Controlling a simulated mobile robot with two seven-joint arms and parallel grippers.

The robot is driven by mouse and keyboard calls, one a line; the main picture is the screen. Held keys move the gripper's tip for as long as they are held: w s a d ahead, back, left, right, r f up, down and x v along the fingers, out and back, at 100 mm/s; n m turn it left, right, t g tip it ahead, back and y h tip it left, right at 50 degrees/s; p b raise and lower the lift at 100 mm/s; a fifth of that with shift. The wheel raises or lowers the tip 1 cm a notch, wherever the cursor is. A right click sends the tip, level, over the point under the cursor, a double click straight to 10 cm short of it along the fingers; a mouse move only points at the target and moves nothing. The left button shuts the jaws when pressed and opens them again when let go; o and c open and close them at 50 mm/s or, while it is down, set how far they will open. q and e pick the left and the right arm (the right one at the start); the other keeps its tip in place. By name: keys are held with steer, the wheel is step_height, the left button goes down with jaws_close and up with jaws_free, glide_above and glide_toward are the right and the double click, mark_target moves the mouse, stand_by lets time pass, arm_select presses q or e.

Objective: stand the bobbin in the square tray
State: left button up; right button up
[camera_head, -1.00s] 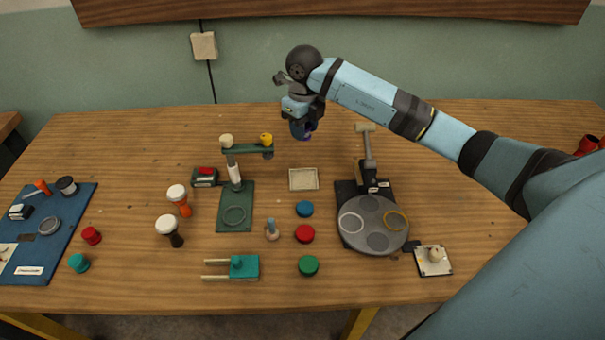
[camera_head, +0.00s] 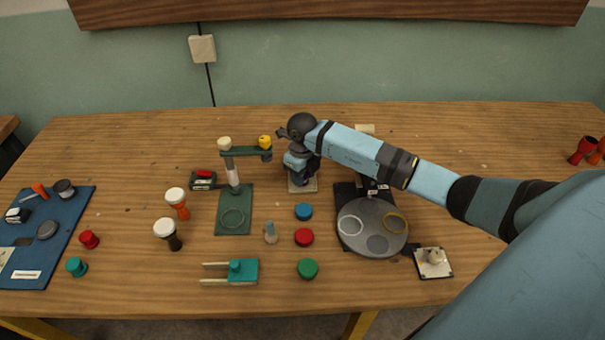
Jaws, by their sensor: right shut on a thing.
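My right gripper (camera_head: 298,166) points down over the small square tray (camera_head: 313,187), near the middle of the table. It is shut on the bobbin (camera_head: 298,180), a dark blue piece that shows only in part below the fingers. The bobbin is at the tray, upright as far as I can see. I cannot tell whether it touches the tray floor. The gripper and bobbin cover most of the tray; its pale rim shows at the sides and front. My left gripper is not in view.
A green stand with an arm (camera_head: 235,205) is close on the left. A grey turntable (camera_head: 372,228) stands at the right. Blue (camera_head: 303,211), red (camera_head: 304,236) and green (camera_head: 308,268) round pieces lie in front.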

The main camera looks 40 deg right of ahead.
steer(key=shift+f, duration=0.1)
steer(key=o, duration=0.9)
steer(key=shift+r, duration=0.3)
step_height(320, 180, up, 12)
steer(key=shift+f, duration=0.1)
